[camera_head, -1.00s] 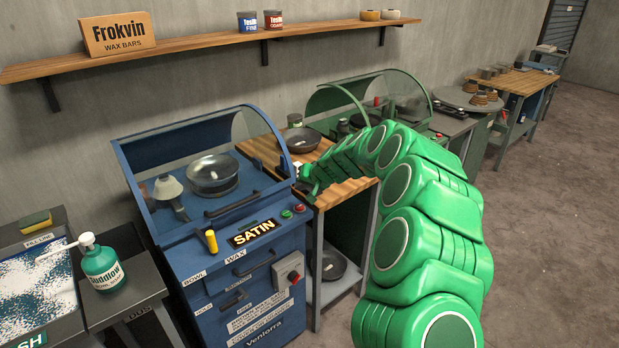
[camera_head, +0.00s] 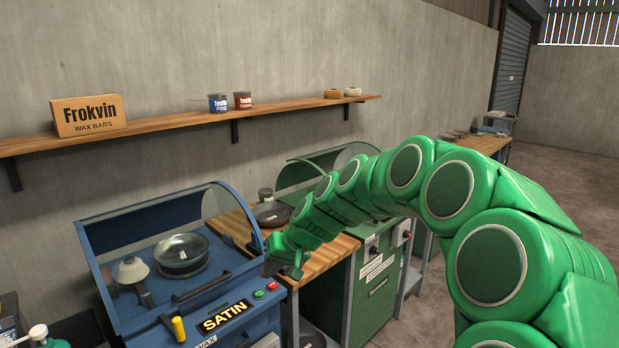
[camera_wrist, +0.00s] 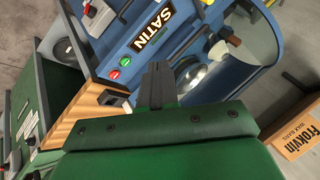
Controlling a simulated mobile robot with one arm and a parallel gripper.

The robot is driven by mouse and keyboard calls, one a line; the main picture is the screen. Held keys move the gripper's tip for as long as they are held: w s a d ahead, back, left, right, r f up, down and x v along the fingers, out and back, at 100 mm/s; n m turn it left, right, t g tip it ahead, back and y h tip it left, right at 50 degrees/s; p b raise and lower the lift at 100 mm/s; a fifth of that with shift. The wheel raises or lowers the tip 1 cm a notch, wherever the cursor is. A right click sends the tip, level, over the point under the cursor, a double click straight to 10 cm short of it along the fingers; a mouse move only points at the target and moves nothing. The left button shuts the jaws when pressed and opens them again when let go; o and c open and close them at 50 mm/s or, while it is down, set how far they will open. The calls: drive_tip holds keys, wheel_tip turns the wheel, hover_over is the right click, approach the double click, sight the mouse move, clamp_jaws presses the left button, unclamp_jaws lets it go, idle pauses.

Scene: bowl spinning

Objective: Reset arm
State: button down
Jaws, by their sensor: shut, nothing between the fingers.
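My green arm arches in from the right in the head view. My gripper (camera_head: 292,268) hangs at its end, just right of the blue SATIN machine (camera_head: 215,310) and in front of the wooden bench top (camera_head: 325,256). In the wrist view my gripper's dark fingers (camera_wrist: 158,84) are together with nothing between them. Behind them show the blue machine's SATIN panel (camera_wrist: 152,27) and a strip of the wooden top (camera_wrist: 80,115). I cannot tell the exact gap between gripper and machine.
A metal bowl (camera_head: 181,256) sits inside the blue machine under its clear hood. A dark bowl (camera_head: 271,214) lies on the bench top. A green machine (camera_head: 375,278) stands behind my arm. A wall shelf (camera_head: 180,122) holds a Frokvin box (camera_head: 88,116) and jars. Open floor (camera_head: 560,185) lies to the right.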

drive_tip(key=s+d+m+g+h, duration=0.1)
drive_tip(key=s+d+h, duration=0.1)
drive_tip(key=s+d, duration=0.6)
drive_tip(key=s+d+m+g+h, duration=0.1)
drive_tip(key=s+d, duration=0.7)
drive_tip(key=s, duration=1.1)
drive_tip(key=s+d+m+g+h, duration=0.1)
drive_tip(key=s+d+h, duration=0.3)
drive_tip(key=s+d, duration=0.4)
drive_tip(key=s+g, duration=0.1)
drive_tip(key=s, duration=0.5)
drive_tip(key=shift+s+d+f, duration=0.15)
drive_tip(key=shift+s+d, duration=0.15)
drive_tip(key=shift+s, duration=0.05)
drive_tip(key=c, duration=1.8)
unclamp_jaws()
